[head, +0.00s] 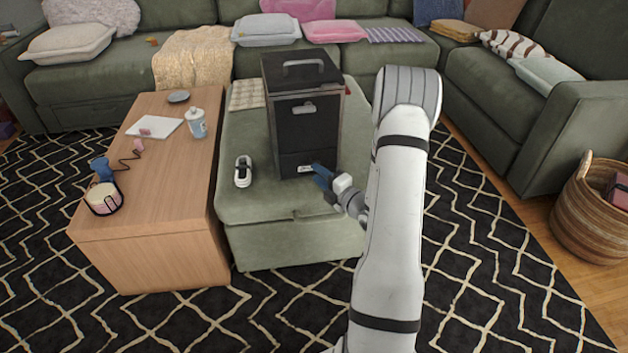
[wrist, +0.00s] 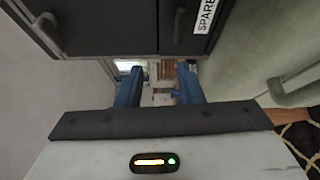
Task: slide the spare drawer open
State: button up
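A dark box-shaped cabinet (head: 290,130) stands on the green ottoman, with a handle on top and another high on its front. Its low front drawer (head: 290,165) appears shut and has a small white label. In the wrist view, a white label reading SPARE (wrist: 205,15) is on the dark front, beside a dark handle (wrist: 179,24). My gripper (head: 322,174) is at the lower right of the cabinet's front. In the wrist view my gripper's (wrist: 160,88) blue fingers are apart, with no handle seen between them. My fingers partly cover the drawer's right end in the head view.
The green ottoman (head: 290,235) holds the cabinet and a small white object (head: 243,170). A wooden table (head: 150,220) with a bottle, headphones-like item and papers stands left. A woven basket (head: 590,215) is at right. Patterned rug is open in front.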

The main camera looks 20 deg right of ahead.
aim_at(296, 162)
jog(key=w, duration=0.2)
jog(key=w+f+m+h+b, duration=0.1)
jog(key=w, duration=0.2)
jog(key=w+d+f+m+b, duration=0.1)
jog(key=w, duration=0.1)
jog(key=shift+w+d+f+h, duration=0.1)
jog(key=shift+w+f+h, duration=0.15)
jog(key=shift+h, duration=0.15)
jog(key=shift+c, duration=0.5)
grip_shut()
